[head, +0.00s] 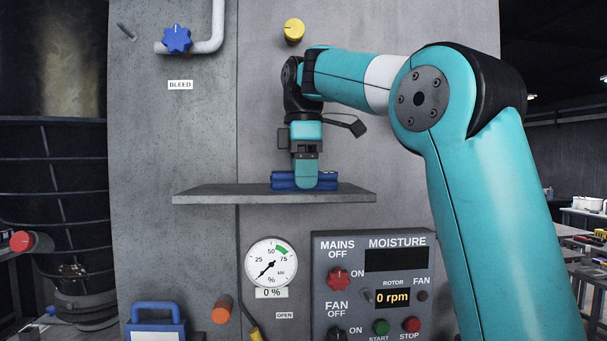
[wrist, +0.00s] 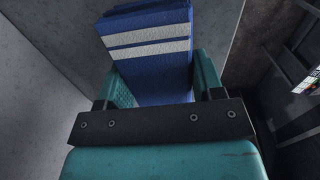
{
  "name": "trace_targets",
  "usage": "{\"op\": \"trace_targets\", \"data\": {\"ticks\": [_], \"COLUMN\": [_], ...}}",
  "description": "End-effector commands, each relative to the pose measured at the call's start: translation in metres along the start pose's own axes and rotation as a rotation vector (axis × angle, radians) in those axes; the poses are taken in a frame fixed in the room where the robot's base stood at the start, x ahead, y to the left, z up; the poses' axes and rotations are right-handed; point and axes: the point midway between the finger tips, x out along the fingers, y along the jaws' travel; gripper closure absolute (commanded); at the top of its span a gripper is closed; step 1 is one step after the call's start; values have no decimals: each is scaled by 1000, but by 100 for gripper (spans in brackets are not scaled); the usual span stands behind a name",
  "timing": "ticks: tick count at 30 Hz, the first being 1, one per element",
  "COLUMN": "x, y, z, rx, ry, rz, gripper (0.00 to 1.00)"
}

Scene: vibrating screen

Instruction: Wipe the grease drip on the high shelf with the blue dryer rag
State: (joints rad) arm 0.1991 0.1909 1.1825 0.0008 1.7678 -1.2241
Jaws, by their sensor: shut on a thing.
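The blue rag (head: 322,181) is a folded bundle at the middle of the high shelf (head: 222,194), on or just above its top. In the wrist view the rag (wrist: 150,75) shows pale stripes and sits between the two teal fingers. My gripper (head: 305,184) points down and is shut on the rag. In the wrist view my gripper (wrist: 157,85) has a finger on each side of it. I cannot see the grease drip; the rag and gripper may cover it.
A grey wall stands behind the shelf, with a yellow knob (head: 294,30) above. Below are a round gauge (head: 271,263) and a control panel (head: 374,290). A blue valve (head: 177,39) on a pipe is at upper left. The shelf top is bare on both sides of the rag.

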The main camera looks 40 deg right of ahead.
Motion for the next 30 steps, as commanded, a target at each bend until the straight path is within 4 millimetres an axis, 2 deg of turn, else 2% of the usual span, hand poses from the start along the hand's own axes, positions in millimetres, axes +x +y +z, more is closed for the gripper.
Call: {"op": "trace_targets", "data": {"ticks": [1, 2, 3, 30], "x": [0, 0, 0, -8], "y": [0, 0, 0, 0], "z": [0, 0, 0, 0], "rx": [0, 0, 0, 0], "ry": [0, 0, 0, 0], "rz": [0, 0, 0, 1], "gripper": [58, 34, 28, 28]}}
